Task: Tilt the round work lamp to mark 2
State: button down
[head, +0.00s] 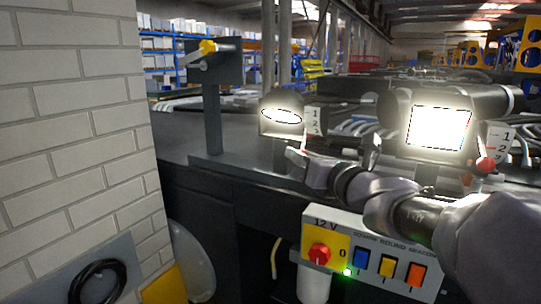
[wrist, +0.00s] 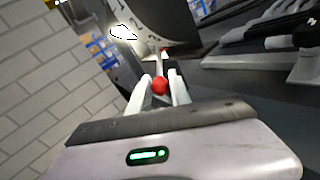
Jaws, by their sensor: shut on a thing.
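The round work lamp (head: 281,117) is lit and stands on the dark chassis deck, with a white mark plate (head: 313,120) numbered 1, 2, 3 at its right side. Its pointer is too small to read against the marks. In the wrist view the lamp housing (wrist: 180,22) shows at the top, with a thin lever running to a red ball knob (wrist: 159,86). My gripper (wrist: 160,88) is shut on this knob, one pale finger on each side. In the head view my gripper (head: 297,157) is just below the lamp and hides the knob.
A lit square lamp (head: 440,127) with its own red knob (head: 486,165) stands to the right, close above my arm. A switch panel (head: 375,254) is below. A brick wall (head: 70,110) is at left, and a post with a yellow-knobbed lever (head: 208,48) stands behind.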

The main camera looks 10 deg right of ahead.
jog(key=s+a+r+m+p, duration=0.1)
jog(key=s+a+r+p, duration=0.2)
jog(key=r+p, duration=0.3)
jog(key=shift+s+g+p, duration=0.3)
jog(key=shift+s+g, duration=0.1)
dwell(0.3)
jog(key=shift+r, duration=0.15)
jog(key=c, duration=1.3)
grip_release()
jog(key=shift+o, duration=0.5)
jog(key=shift+d+f, duration=0.1)
jog(key=shift+f, duration=0.1)
